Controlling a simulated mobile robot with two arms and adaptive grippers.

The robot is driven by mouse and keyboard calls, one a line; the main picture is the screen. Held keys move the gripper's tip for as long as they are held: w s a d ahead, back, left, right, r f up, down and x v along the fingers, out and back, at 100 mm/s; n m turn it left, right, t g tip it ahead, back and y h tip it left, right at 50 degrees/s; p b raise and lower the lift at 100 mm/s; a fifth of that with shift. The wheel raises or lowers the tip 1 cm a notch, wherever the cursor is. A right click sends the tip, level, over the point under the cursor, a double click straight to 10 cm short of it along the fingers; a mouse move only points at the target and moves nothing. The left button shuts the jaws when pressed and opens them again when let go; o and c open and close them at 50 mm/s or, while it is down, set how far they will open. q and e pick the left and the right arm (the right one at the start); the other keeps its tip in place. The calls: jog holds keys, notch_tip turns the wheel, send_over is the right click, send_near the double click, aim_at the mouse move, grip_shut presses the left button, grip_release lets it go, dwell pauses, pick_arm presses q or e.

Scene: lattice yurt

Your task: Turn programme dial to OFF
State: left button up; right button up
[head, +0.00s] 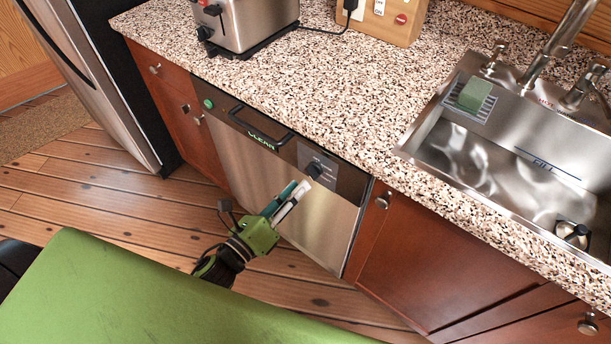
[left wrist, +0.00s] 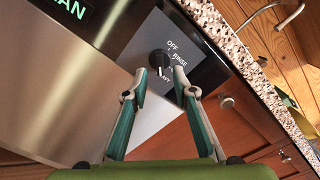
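The programme dial (head: 315,168) is a dark round knob on a grey panel at the upper right of the dishwasher front (head: 265,172). In the left wrist view the dial (left wrist: 160,62) has labels around it, with OFF and RINSE at its upper right and others partly hidden by a finger. A pale mark shows on its lower part; its exact setting is hard to read. My left gripper (head: 302,188) is open just in front of the dial. In the left wrist view its fingertips (left wrist: 161,84) stand apart, one to each side just below the dial. Contact is not visible. My right gripper is not in view.
A bar handle (head: 262,133) sticks out left of the dial, beside a lit display. The speckled counter (head: 350,120) overhangs above. A sink (head: 520,150) is at the right, a toaster-like appliance (head: 245,20) at the back, and wooden cupboards (head: 440,240) flank the dishwasher.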

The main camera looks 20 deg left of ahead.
aim_at(310, 176)
pick_arm(q)
jog(key=shift+x, duration=2.2)
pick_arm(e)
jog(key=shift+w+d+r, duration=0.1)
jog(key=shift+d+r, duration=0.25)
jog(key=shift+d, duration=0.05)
pick_arm(q)
grip_shut()
